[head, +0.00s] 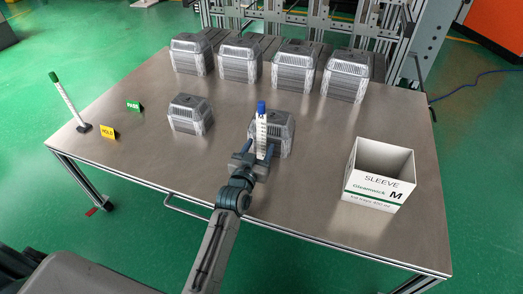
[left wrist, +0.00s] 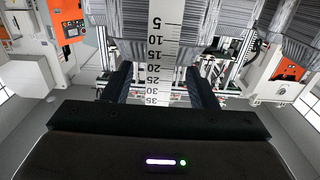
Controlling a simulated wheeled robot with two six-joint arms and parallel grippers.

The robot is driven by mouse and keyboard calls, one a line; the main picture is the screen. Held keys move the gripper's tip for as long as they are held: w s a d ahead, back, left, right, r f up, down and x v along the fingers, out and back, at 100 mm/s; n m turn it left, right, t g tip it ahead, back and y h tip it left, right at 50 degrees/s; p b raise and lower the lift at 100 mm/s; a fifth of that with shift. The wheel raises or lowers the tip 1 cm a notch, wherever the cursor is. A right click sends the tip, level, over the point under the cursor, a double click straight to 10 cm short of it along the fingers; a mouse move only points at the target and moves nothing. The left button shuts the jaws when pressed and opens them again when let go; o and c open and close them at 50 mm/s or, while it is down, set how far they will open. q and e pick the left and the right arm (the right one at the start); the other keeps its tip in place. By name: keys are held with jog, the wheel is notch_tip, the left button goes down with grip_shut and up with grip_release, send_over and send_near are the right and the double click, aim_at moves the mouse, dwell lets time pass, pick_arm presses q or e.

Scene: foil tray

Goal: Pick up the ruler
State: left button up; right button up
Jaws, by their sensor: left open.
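A white ruler (head: 261,132) with a blue top stands upright near the front middle of the table, in front of a stack of foil trays. My left gripper (head: 259,150) is open, with one finger on each side of the ruler. In the left wrist view the ruler (left wrist: 161,55) shows dark numbers and runs up between the open fingers (left wrist: 160,85). Its lower end is hidden by the gripper. A similar white stick with a green top (head: 62,98) stands tilted on a dark base at the table's left. My right gripper is not in view.
A stack of foil trays (head: 284,128) is just behind the ruler, and another stack (head: 190,114) is to its left. Several more stacks line the back edge. An open white sleeve box (head: 375,190) stands at right. PASS (head: 133,106) and yellow HOLD (head: 108,132) signs stand at left.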

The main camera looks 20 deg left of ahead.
aim_at(261, 144)
pick_arm(q)
jog(key=w, duration=0.4)
jog(key=shift+w+d, duration=0.1)
jog(key=shift+w, duration=0.05)
grip_shut()
